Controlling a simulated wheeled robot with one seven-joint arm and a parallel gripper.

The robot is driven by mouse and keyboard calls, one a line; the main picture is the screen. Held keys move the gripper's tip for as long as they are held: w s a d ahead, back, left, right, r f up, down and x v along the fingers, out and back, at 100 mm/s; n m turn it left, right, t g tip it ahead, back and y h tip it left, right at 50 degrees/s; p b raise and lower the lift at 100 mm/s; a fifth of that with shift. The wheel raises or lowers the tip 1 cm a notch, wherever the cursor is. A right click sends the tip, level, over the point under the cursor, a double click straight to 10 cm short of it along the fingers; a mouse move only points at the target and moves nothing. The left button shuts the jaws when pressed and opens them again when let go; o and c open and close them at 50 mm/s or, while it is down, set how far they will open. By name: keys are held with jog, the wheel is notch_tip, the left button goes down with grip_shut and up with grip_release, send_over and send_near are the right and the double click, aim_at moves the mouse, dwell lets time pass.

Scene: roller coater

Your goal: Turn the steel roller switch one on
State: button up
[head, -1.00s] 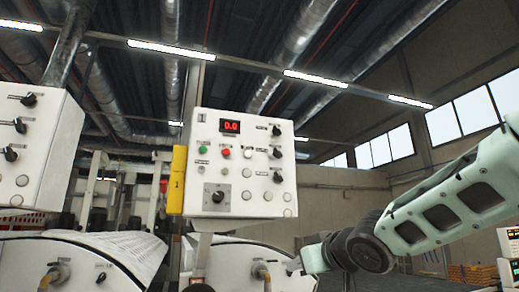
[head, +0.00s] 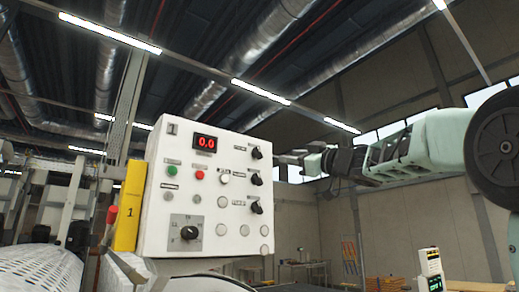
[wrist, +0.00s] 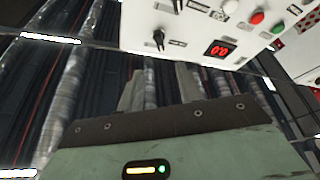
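A white control panel (head: 165,228) stands left of centre in the head view. Its right side carries three black rotary switches in a column: top (head: 256,153), middle (head: 256,179) and bottom (head: 256,207). Their labels are too small to read, so I cannot tell which one is steel roller switch one. My gripper (head: 290,158) is to the right of the panel, near the top switch's height and apart from it. In the wrist view, my gripper (wrist: 160,77) shows two separated fingers with nothing between them. A black switch (wrist: 157,40) lies just beyond the fingertips there.
The panel also bears a red "0.0" display (head: 205,142), a green button (head: 171,172), a red button (head: 199,175) and a large selector (head: 188,232). A yellow plate (head: 130,206) is on its left side. A ribbed roller (head: 40,273) is at lower left.

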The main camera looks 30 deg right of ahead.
aim_at(260, 152)
jog(key=p+x, duration=0.4)
jog(key=x, duration=0.8)
jog(key=shift+w+r+p, duration=0.15)
jog(key=shift+w+p, duration=0.15)
jog(key=shift+p, duration=0.1)
grip_shut()
